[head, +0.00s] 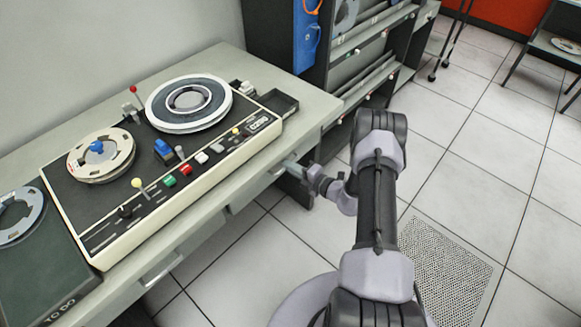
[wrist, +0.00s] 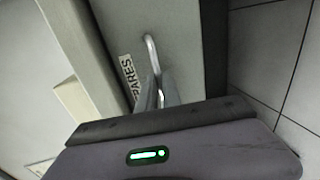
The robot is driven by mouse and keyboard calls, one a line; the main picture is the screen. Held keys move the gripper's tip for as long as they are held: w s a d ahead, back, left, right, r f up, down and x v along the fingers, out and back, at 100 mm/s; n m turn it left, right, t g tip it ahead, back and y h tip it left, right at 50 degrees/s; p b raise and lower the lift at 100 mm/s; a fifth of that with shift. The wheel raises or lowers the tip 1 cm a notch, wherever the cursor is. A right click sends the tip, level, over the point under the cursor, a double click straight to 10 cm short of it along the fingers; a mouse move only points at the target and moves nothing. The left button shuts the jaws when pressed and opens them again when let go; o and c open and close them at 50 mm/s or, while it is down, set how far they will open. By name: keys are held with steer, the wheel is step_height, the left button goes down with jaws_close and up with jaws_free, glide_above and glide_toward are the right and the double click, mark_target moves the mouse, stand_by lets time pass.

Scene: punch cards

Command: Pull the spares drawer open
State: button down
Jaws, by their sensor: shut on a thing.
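The spares drawer (wrist: 120,28) shows in the wrist view as a grey front with a white label reading "SPARES" (wrist: 129,78). Its handle (wrist: 151,52) is a thin metal bar standing out from the front. My gripper (wrist: 157,90) is shut on this handle, and its body hides the lower end of the bar. In the head view my gripper (head: 296,170) reaches the right end of the desk front, just under the top. The drawer front is hardly visible there, and I cannot tell whether it stands out from the desk.
The desk (head: 309,103) carries a tape deck (head: 215,165) with reels, knobs and coloured buttons. Another drawer handle (head: 160,268) is on the desk front at left. A dark shelf rack (head: 337,75) stands behind. Tiled floor (head: 470,185) is open at right, with a perforated tile (head: 447,270).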

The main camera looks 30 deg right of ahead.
stand_by(0.9)
steer(key=f+v, duration=0.3)
steer(key=v, duration=1.1)
steer(key=s+f+p+v, duration=0.1)
steer(key=f+v, duration=0.2)
steer(key=v, duration=1.2)
steer(key=shift+d, duration=0.2)
steer(key=shift+s, duration=0.1)
steer(key=c, duration=1.5)
jaws_free()
steer(key=shift+c, duration=0.2)
steer(key=p+v, duration=0.3)
steer(key=v, duration=1.4)
steer(key=shift+s+p, duration=0.25)
steer(key=shift+p, duration=0.05)
